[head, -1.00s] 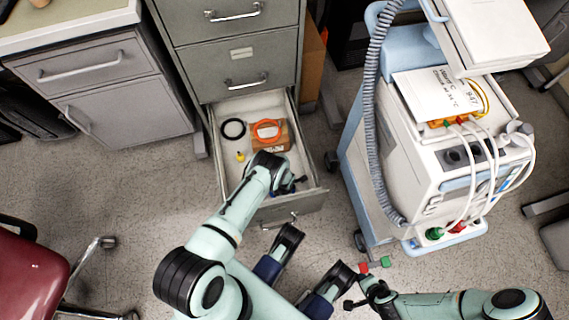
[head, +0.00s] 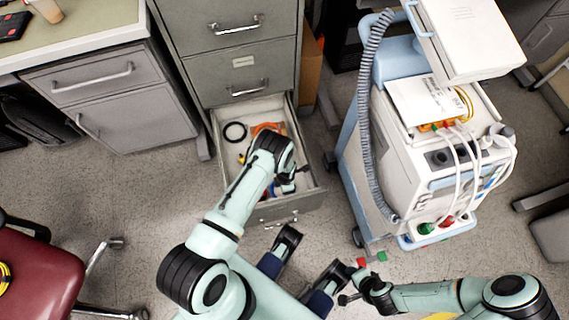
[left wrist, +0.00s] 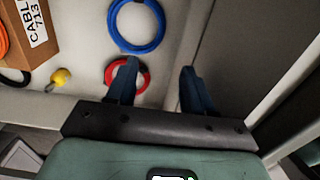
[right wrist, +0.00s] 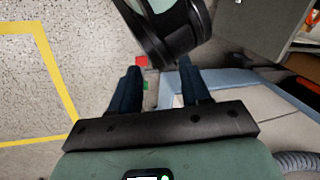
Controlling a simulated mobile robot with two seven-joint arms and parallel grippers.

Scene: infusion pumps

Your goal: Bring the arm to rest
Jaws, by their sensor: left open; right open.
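My left arm reaches over the open drawer (head: 290,213) of the grey filing cabinet in the head view. Its gripper (head: 295,178) is open above the drawer's right part. In the left wrist view, the open fingers (left wrist: 158,85) have nothing between them; a red coil (left wrist: 141,84) lies partly behind the left finger and a blue coil (left wrist: 158,35) lies beyond. My right arm is low at the bottom right of the head view. Its gripper (head: 354,287) is open; the right wrist view shows its fingers (right wrist: 158,85) apart and empty.
A cardboard box (left wrist: 32,35), a yellow item (left wrist: 60,77) and a black coil (head: 235,132) also lie in the drawer. A wheeled medical cart (head: 415,170) stands right of the drawer. A red chair (head: 35,285) bearing a yellow coil is at left. Small red and green pieces (head: 382,257) lie near the right gripper.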

